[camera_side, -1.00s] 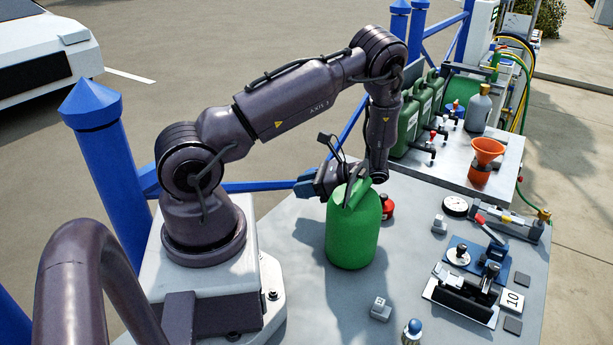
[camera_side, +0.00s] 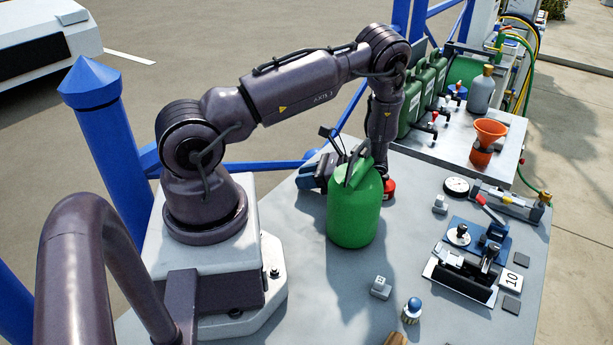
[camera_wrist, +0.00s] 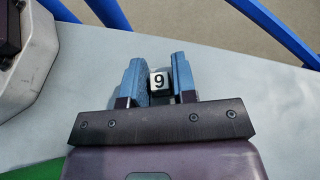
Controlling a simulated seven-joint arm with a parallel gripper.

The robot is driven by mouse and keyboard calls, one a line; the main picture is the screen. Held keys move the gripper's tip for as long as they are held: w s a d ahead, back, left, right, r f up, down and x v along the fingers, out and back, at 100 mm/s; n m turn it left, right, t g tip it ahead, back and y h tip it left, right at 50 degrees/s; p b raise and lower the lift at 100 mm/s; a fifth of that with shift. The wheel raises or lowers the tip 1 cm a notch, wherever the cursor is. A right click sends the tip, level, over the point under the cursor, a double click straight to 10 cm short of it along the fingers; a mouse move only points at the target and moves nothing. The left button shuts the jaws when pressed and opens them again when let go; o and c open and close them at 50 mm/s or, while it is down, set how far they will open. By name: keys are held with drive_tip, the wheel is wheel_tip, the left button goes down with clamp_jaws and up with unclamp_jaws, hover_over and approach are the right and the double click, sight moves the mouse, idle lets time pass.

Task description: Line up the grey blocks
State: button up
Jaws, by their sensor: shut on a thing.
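My gripper (camera_wrist: 159,78) has two blue fingers, shut on a small pale block marked 9 (camera_wrist: 159,85). The block sits between the fingertips in the wrist view. In the side view my gripper (camera_side: 308,174) is low over the table's far left part, behind a green can that hides some of it; the held block cannot be made out there. One small grey block (camera_side: 440,204) lies right of the can on the grey table. Another grey block (camera_side: 380,288) lies nearer the front.
The green can (camera_side: 355,212) stands close by my gripper. A red round thing (camera_side: 389,189) is just behind it. A black device (camera_side: 465,276), a gauge (camera_side: 456,187) and a blue-topped knob (camera_side: 412,309) crowd the right and front. Blue rails run past the table's edge.

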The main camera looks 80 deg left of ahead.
drive_tip(key=shift+f, duration=0.55)
drive_tip(key=o, duration=1)
drive_tip(key=v, duration=1.3)
drive_tip(key=shift+a+r, duration=0.1)
